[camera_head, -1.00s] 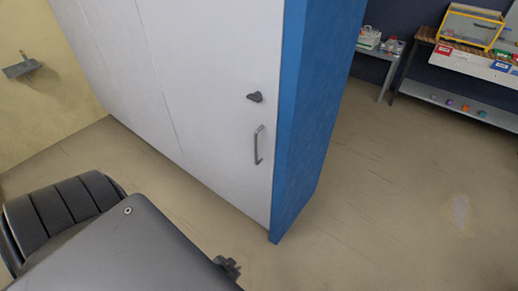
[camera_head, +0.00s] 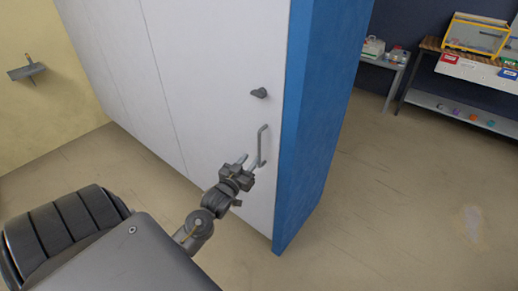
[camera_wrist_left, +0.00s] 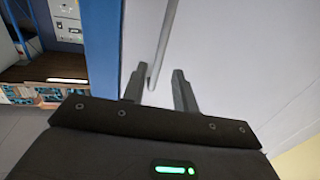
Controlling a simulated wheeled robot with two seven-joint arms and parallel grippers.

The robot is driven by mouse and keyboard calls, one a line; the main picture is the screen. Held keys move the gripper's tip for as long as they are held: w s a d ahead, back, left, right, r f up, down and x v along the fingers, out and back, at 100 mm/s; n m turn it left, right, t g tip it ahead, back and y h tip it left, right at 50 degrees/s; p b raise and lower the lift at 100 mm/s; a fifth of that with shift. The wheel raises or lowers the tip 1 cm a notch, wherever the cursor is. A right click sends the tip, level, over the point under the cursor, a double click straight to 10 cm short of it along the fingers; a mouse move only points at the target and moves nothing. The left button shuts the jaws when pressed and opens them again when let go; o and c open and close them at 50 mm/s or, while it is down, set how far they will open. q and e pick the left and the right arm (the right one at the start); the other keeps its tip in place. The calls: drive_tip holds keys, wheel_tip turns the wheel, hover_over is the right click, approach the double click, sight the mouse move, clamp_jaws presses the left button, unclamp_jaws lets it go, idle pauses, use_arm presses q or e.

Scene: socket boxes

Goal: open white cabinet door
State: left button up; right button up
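The white cabinet door (camera_head: 215,95) is closed, with its right edge beside the blue cabinet side (camera_head: 315,110). A grey bar handle (camera_head: 262,146) stands on the door below a dark knob-like lock (camera_head: 259,93). My left gripper (camera_head: 248,164) is open at the lower end of the handle. In the left wrist view, the handle bar (camera_wrist_left: 164,45) shows in the gap between the two fingers of my left gripper (camera_wrist_left: 157,85). The fingers are apart; whether the bar lies within them or just beyond, I cannot tell. My right gripper is not in view.
A yellow wall with a small shelf (camera_head: 26,71) is at the left. A workbench (camera_head: 470,68) with boxes and a small table (camera_head: 385,57) stand at the back right. The floor (camera_head: 400,190) right of the cabinet is clear.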

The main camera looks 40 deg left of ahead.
use_arm(q)
hover_over(259, 165)
drive_tip(key=shift+w+a+p, duration=0.2)
drive_tip(key=shift+w+p, duration=0.1)
drive_tip(key=shift+w, duration=0.05)
clamp_jaws()
